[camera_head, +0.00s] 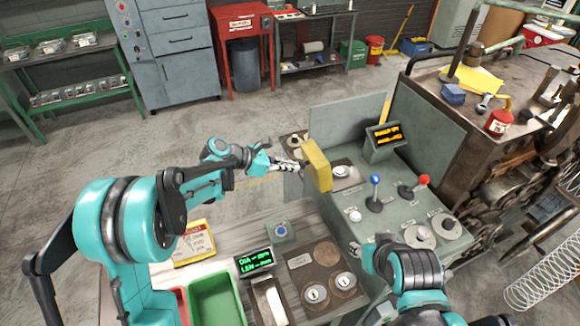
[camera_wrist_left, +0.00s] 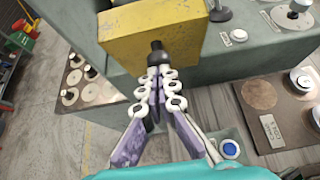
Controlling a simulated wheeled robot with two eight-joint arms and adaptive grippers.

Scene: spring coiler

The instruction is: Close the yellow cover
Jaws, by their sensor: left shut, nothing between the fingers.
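The yellow cover (camera_head: 317,167) stands raised at the left edge of the green-grey control console (camera_head: 375,215), beside a round pale button (camera_head: 341,172). In the left wrist view the cover (camera_wrist_left: 140,32) fills the top middle as a flat yellow panel. My left gripper (camera_head: 298,164) is shut and empty, its tips at the cover's left face. In the left wrist view the fingertips (camera_wrist_left: 157,68) overlap the cover's lower edge; I cannot tell whether they touch it. My right gripper (camera_head: 358,250) is low by the console's front edge, partly hidden, its fingers unclear.
The console carries a blue-knob lever (camera_head: 375,192), a red-knob lever (camera_head: 415,187) and an orange display (camera_head: 383,137). In front, a bench holds a green bin (camera_head: 215,300) and a green-text display (camera_head: 255,262). A machine (camera_head: 500,130) stands right. Floor left is clear.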

